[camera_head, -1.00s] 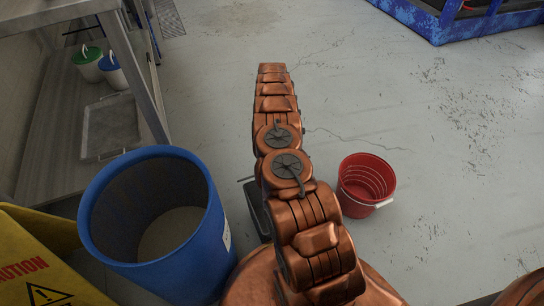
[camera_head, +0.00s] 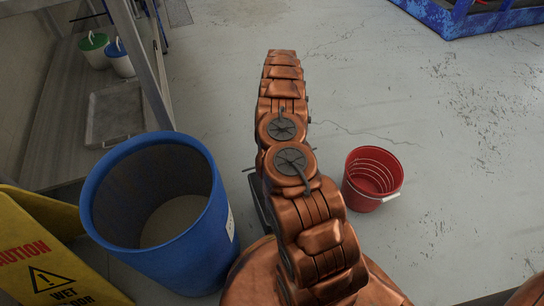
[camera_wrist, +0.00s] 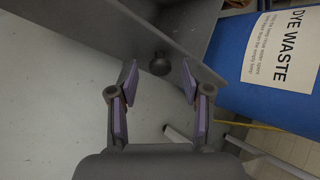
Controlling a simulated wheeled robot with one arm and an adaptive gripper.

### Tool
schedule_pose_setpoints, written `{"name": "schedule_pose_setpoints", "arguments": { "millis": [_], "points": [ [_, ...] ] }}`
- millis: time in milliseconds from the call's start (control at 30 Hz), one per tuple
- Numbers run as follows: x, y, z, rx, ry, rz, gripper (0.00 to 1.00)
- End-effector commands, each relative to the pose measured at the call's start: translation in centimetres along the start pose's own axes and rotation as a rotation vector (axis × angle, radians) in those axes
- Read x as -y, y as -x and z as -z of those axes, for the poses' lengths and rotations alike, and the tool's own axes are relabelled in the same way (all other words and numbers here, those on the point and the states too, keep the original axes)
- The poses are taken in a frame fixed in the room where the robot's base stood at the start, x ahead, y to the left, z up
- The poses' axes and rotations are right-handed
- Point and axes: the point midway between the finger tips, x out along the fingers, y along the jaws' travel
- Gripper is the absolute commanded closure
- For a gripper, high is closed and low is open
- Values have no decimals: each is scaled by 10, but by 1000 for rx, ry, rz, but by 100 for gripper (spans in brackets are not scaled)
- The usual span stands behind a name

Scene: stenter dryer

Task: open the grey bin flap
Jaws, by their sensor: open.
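The grey bin (camera_wrist: 108,22) fills the top of the wrist view, with a flat grey panel that I take to be its flap and a small dark round knob (camera_wrist: 160,63) on it. My gripper (camera_wrist: 160,78) is open, with its two purple-padded fingertips on either side of and just short of the knob. Nothing is held between the fingers. In the head view, only a dark edge of the bin (camera_head: 258,203) shows beside my arm. My arm hides the rest of it, and my gripper is not visible there.
A blue drum (camera_head: 190,262) stands left of the bin; its "DYE WASTE" label (camera_wrist: 282,42) shows in the wrist view. A red bucket (camera_head: 372,180) stands to the right. A yellow caution sign (camera_head: 45,255) is at lower left.

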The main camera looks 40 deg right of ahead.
Motion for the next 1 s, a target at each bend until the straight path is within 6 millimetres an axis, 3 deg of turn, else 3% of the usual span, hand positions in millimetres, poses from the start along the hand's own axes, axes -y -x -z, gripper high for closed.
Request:
{"name": "schedule_pose_setpoints", "arguments": {
  "millis": [1000],
  "points": [
    [8,-8,-9,-150,61,-135,51]
  ]
}}
